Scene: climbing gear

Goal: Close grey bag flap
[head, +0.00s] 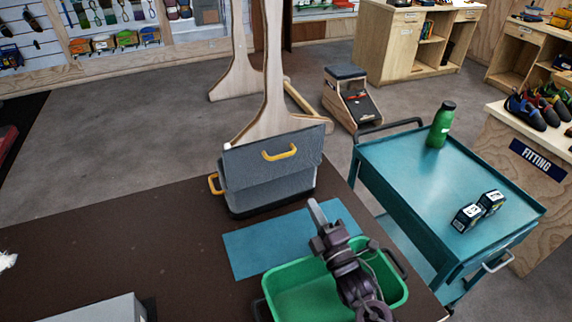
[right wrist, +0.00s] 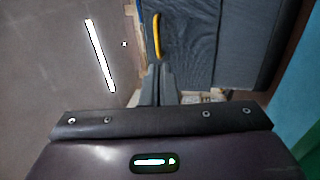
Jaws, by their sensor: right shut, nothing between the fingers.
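The grey bag (head: 265,188) stands on the dark brown table, beyond the blue mat. Its grey flap (head: 243,161) shows as an upper panel with a yellow handle (head: 280,152); how far the flap stands open is hard to tell. My right gripper (head: 314,206) is shut and empty, above the mat and pointing toward the bag. In the right wrist view, its fingertips (right wrist: 160,68) appear just below a yellow handle (right wrist: 157,36), beside grey fabric (right wrist: 220,45); contact is unclear. My left gripper is not in view.
A blue mat (head: 250,252) lies before the bag. A green bin (head: 290,302) stands under my right arm. A grey box (head: 105,310) is at the front left. A teal cart (head: 400,170) with a green bottle (head: 441,125) stands right. The table's left is mostly clear.

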